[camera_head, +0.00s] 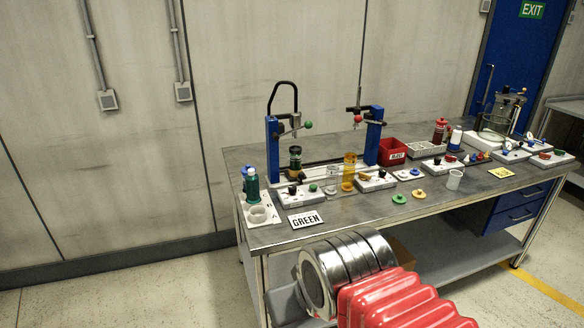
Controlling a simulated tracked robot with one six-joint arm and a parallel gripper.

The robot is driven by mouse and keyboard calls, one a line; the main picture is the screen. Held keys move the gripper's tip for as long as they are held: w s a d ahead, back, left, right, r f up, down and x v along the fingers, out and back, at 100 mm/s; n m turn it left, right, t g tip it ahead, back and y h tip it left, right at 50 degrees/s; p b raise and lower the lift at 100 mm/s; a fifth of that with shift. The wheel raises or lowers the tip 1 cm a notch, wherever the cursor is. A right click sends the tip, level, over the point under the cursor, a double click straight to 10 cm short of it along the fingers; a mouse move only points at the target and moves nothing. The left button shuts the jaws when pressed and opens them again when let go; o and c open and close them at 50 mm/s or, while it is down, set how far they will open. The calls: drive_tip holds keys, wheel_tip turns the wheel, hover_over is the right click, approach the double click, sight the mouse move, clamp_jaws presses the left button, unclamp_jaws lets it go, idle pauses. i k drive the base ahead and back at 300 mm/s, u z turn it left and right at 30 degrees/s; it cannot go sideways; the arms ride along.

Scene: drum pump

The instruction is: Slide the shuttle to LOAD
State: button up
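A pump rig stands on the metal workbench (440,205), with a left blue post (272,150) and a right blue post (374,140). A pale rail (322,167) runs low between the posts. The shuttle cannot be told apart for sure at this size, and no LOAD mark can be read. My gripper is not in view.
A teal bottle (252,184) stands at the left in a white holder (262,214).

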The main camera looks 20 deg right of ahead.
sight(292, 176)
drive_tip(key=i, duration=1.2)
drive_tip(key=z, duration=0.05)
